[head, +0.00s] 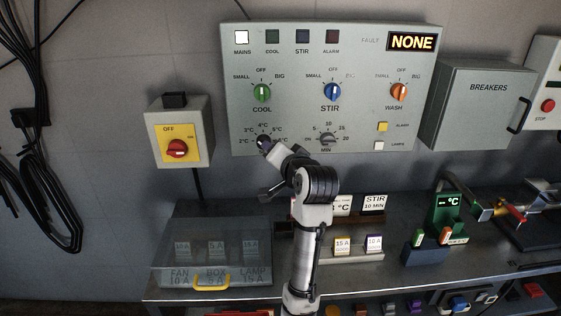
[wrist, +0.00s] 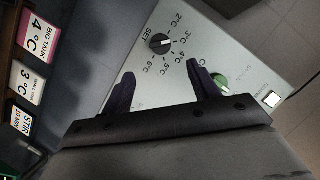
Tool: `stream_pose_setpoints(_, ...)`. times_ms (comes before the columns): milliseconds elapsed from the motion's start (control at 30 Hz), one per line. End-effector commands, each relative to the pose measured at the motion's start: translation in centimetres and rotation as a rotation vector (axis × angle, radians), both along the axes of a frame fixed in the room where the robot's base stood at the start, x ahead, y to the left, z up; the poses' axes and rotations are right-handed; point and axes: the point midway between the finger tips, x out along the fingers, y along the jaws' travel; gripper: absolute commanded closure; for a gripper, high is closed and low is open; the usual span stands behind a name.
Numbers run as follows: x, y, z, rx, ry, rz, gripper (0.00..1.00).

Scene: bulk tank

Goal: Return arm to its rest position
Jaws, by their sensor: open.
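My gripper (head: 264,145) is raised in front of the lower left of the grey control panel (head: 330,60) in the head view. In the wrist view its two dark fingers stand apart with nothing between them (wrist: 165,86). The black set-temperature dial (wrist: 159,43) is just beyond the fingertips and appears clear of them. In the head view my gripper partly hides this dial. My arm reaches up from the bottom of the head view, over the bench.
The yellow and red switch (head: 178,149) is left of the panel. The breakers box (head: 484,105) is on the right. On the bench (head: 340,268) stand a clear fuse box (head: 210,250), label cards (head: 373,203) and a green temperature reader (head: 448,212). Cables hang at far left.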

Motion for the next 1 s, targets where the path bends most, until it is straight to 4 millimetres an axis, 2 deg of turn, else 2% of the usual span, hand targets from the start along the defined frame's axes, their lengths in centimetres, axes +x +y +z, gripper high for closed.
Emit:
stream_pose_setpoints(200,-1.2,-0.4,0.4,0.001,-0.001,-0.002,0.4)
stream_pose_setpoints(500,-1.2,-0.3,0.4,0.0,-0.001,0.0,0.4)
stream_pose_setpoints(567,-1.2,0.7,0.9,-0.012,-0.026,0.012,0.4)
stream_pose_setpoints(667,-1.1,4.2,2.7,-0.05,-0.127,0.049,0.4)
stream_pose_setpoints(767,-2.0,9.9,6.0,-0.105,-0.303,0.106,0.4)
stream_pose_setpoints(800,-2.8,12.5,7.5,-0.126,-0.388,0.131,0.4)
stream_pose_setpoints(867,-4.5,16.2,9.7,-0.15,-0.516,0.166,0.4)
stream_pose_setpoints(900,-5.8,18.6,11.2,-0.163,-0.601,0.187,0.4)
stream_pose_setpoints(967,-8.3,21.9,13.3,-0.171,-0.728,0.215,0.4)
stream_pose_setpoints(1000,-10.2,24.0,14.7,-0.173,-0.814,0.233,0.4)
